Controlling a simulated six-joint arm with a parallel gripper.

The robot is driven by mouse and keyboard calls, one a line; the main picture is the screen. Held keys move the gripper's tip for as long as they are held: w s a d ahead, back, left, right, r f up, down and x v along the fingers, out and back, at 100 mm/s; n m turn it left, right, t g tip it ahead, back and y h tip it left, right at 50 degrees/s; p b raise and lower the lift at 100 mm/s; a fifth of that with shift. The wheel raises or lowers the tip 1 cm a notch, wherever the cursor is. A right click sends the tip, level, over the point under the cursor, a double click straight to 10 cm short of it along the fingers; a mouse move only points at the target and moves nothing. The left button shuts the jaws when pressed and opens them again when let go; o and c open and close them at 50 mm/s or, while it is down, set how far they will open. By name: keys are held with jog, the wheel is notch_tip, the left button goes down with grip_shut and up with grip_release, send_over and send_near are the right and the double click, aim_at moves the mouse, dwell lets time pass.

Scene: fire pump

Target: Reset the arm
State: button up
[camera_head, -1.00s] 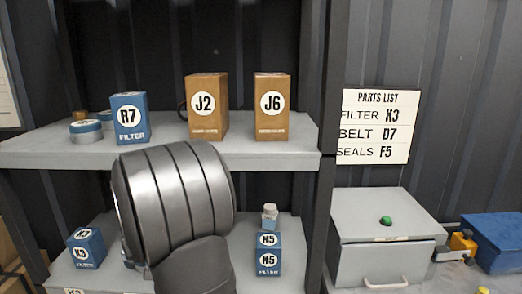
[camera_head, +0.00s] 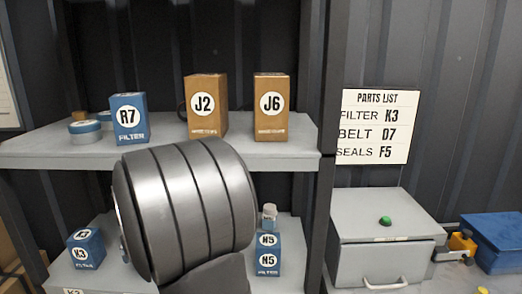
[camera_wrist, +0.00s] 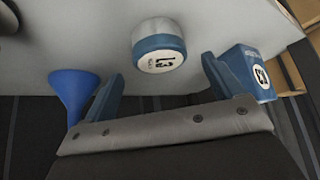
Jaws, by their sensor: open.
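My gripper (camera_wrist: 160,88) shows in the wrist view with its two blue-grey fingers spread wide and nothing between them. A round white and blue container marked L3 (camera_wrist: 158,46) stands on the shelf beyond the fingertips, roughly centred between them and apart from them. In the head view my large grey arm link covers the middle of the lower shelf, and my gripper is hidden behind it.
A blue funnel (camera_wrist: 73,92) is beside the left finger, and a blue box (camera_wrist: 246,74) is close to the right finger. Boxes R7 (camera_head: 130,118), J2 (camera_head: 206,105) and J6 (camera_head: 271,106) stand on the upper shelf. Box N5 (camera_head: 267,254) is right of my arm, and box K3 (camera_head: 86,248) is left.

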jog(key=v, duration=0.7)
jog(key=x, duration=1.1)
jog(key=shift+a+f, duration=0.1)
jog(key=shift+f, duration=0.25)
notch_tip(320, 180, up, 4)
jog(key=shift+s+f, duration=0.1)
jog(key=s+d, duration=1.2)
jog(key=s, duration=0.2)
jog(key=w+d+f+m+h, duration=0.1)
jog(key=w+d+m+h, duration=0.1)
jog(key=d, duration=1.8)
jog(key=shift+w+f+m+t, duration=0.2)
jog(key=shift+w+m+t, duration=0.3)
jog(key=shift+m, duration=0.6)
jog(key=shift+w+d, duration=0.1)
jog(key=shift+d, duration=0.05)
jog(key=shift+o, duration=0.4)
